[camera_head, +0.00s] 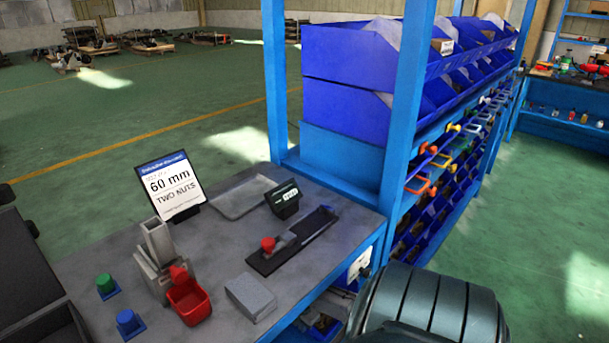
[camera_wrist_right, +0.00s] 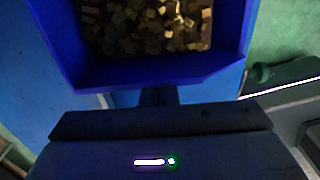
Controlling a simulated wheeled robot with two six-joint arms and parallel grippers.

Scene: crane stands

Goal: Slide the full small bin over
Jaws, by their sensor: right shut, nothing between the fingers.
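In the right wrist view, a blue bin (camera_wrist_right: 150,77) filled with small tan and brass-coloured pieces (camera_wrist_right: 150,25) fills the top middle. Its front wall faces my right gripper (camera_wrist_right: 158,96). The gripper is shut and empty, with its narrow tip at or just under that wall. I cannot tell whether they touch. In the head view, the dark ribbed part at the bottom right is my right arm, and the fingertips are hidden. I cannot match this bin to one in the head view. My left gripper is not in view.
Blue bins (camera_head: 345,55) fill the blue rack. An upright post (camera_head: 405,110) stands close to my right arm. On the grey bench are a sign (camera_head: 170,187), a red bin (camera_head: 188,302), a grey block (camera_head: 250,297) and a black slide track (camera_head: 295,243). The green floor at right is clear.

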